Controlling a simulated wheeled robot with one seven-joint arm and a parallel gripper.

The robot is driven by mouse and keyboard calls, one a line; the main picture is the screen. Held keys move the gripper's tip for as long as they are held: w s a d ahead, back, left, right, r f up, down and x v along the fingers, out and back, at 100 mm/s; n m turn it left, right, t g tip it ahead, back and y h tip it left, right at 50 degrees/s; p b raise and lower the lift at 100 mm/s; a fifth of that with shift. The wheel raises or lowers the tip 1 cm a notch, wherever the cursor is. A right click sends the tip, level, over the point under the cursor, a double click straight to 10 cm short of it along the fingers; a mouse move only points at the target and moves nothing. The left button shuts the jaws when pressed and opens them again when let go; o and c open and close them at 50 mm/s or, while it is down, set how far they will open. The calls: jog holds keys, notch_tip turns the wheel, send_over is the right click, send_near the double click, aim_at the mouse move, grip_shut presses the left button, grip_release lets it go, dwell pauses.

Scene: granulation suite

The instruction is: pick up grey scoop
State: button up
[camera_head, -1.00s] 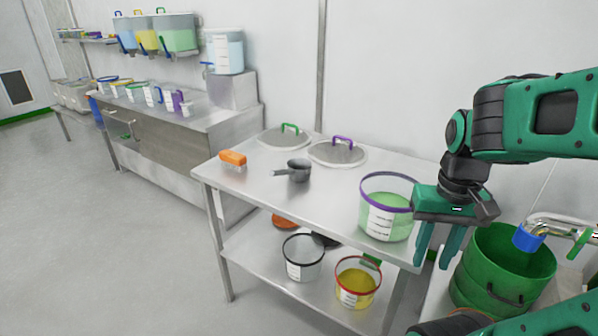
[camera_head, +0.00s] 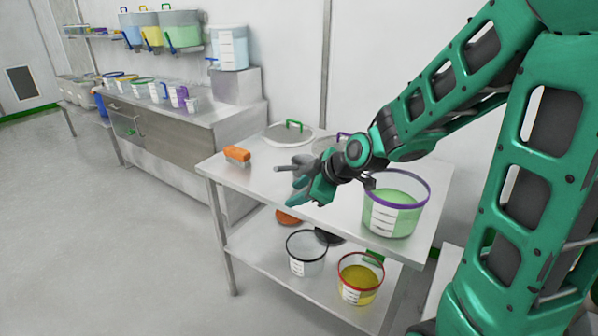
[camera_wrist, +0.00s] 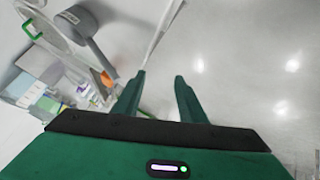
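The grey scoop (camera_head: 300,164) lies on the steel table, its handle pointing left. My arm and gripper partly hide its cup in the head view. My gripper (camera_head: 295,191) is at the front edge of the table, close to the scoop on its near side. In the wrist view the scoop (camera_wrist: 92,38) shows at the upper left, outside the fingers. My gripper (camera_wrist: 160,78) is open there, with a gap between its two green fingers and nothing in it.
The steel table (camera_head: 258,181) also carries an orange-handled brush (camera_head: 237,154), a lid with a green handle (camera_head: 288,134) and a purple-rimmed bucket (camera_head: 394,204). My arm passes above the bucket. A black-rimmed bucket (camera_head: 306,254) and a red-rimmed bucket (camera_head: 361,279) stand on the lower shelf.

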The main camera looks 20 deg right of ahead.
aim_at(284, 170)
jog(key=w+d+n+t, duration=0.1)
jog(key=w+n, duration=0.1)
jog(key=w, duration=0.1)
jog(key=w+d+n+t, duration=0.1)
jog(key=w+n+t, duration=0.1)
jog(key=w, duration=0.2)
jog(key=w+d+f+n+t, duration=0.1)
jog(key=w+n+t, duration=0.1)
jog(key=w, duration=0.2)
jog(key=shift+d+n+y, duration=0.1)
jog(key=shift+n+y, duration=0.2)
jog(key=shift+y, duration=0.1)
jog(key=shift+t, duration=0.3)
jog(key=x, duration=1)
jog(key=shift+w+f, duration=0.1)
jog(key=shift+w, duration=0.25)
grip_shut()
